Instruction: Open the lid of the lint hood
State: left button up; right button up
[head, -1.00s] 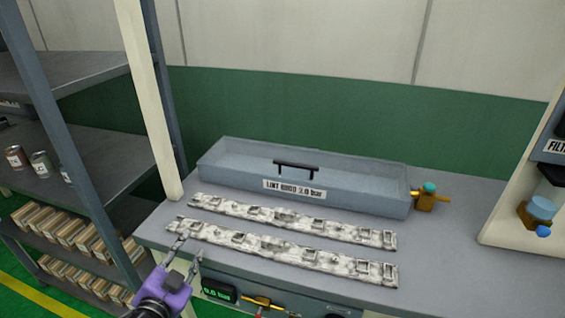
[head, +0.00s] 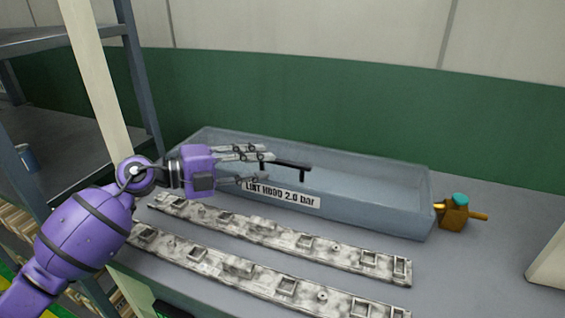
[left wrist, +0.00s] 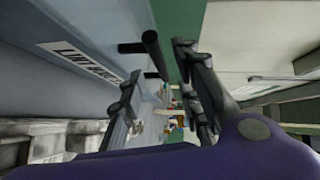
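The lint hood (head: 390,212) is a long grey-blue box with a clear-looking top, standing shut on the bench. Its front label reads "LINT HOOD 2.0 bar". A black bar handle (head: 290,164) sits at the front of its lid; it also shows in the left wrist view (left wrist: 153,52). My left gripper (head: 266,168) is open at the handle's left end, fingers pointing right along the bar. In the left wrist view the open fingers (left wrist: 158,85) lie on either side of the handle's line. I cannot tell whether they touch it. My right gripper is out of view.
Two long mottled trim strips (head: 330,254) with clips lie on the bench in front of the hood. A brass valve with a teal cap (head: 455,211) stands at the hood's right end. A shelf post (head: 95,80) rises on the left.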

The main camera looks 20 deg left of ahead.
aim_at(280, 162)
pick_arm(q)
jog(key=shift+x, duration=2.9)
grip_shut()
